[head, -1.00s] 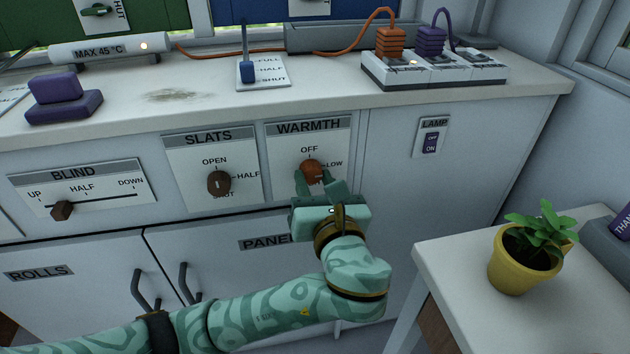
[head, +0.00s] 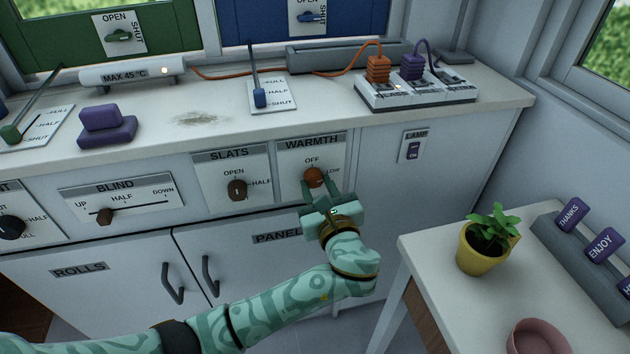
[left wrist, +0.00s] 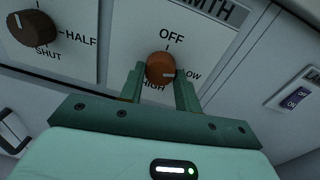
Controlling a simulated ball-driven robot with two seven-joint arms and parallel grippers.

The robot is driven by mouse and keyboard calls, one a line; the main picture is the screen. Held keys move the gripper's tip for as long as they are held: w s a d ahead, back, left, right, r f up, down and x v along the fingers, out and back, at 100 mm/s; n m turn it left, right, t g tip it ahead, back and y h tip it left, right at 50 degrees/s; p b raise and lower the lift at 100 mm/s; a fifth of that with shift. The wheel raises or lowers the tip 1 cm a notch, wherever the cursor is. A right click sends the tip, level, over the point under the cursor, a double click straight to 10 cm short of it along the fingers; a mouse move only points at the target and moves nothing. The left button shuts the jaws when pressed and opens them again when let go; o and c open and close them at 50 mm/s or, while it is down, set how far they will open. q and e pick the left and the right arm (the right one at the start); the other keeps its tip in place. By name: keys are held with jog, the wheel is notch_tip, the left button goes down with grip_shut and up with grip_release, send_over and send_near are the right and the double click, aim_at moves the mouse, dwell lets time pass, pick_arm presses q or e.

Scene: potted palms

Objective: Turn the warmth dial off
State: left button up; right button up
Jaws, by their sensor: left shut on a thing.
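The warmth dial (head: 315,177) is an orange-brown round knob on the WARMTH plate (head: 333,150) of the cabinet front. In the left wrist view the dial (left wrist: 160,67) sits between the two fingers of my left gripper (left wrist: 160,80), and its white mark points right, toward LOW. OFF is printed above the dial and HIGH below it. In the head view my left gripper (head: 320,187) reaches the dial from below and is shut on it. My right gripper is not in view.
The brown slats dial (head: 237,189) is just left of the warmth plate, and the blind slider (head: 105,216) is farther left. The lamp switch (head: 413,151) is to the right. A side table with a potted plant (head: 481,250) stands at the right. A white tube marked MAX 45 °C (head: 130,73) has a lit light.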

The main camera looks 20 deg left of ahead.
pick_arm(q)
jog(key=shift+s+r+n+p, duration=0.1)
jog(key=shift+r+n+p, duration=0.3)
jog(key=shift+p, duration=0.1)
jog(key=shift+f+n+p, duration=0.2)
jog(key=shift+n+p, duration=0.1)
jog(key=shift+n, duration=0.1)
jog(key=n, duration=0.2)
jog(key=shift+f+n+p, duration=0.15)
jog(key=shift+n+p, duration=0.25)
jog(key=n, duration=0.2)
jog(key=shift+n+h, duration=0.3)
jog(key=n, duration=0.3)
jog(key=shift+f, duration=0.1)
jog(key=shift+n+b, duration=0.55)
jog(key=shift+n, duration=1.35)
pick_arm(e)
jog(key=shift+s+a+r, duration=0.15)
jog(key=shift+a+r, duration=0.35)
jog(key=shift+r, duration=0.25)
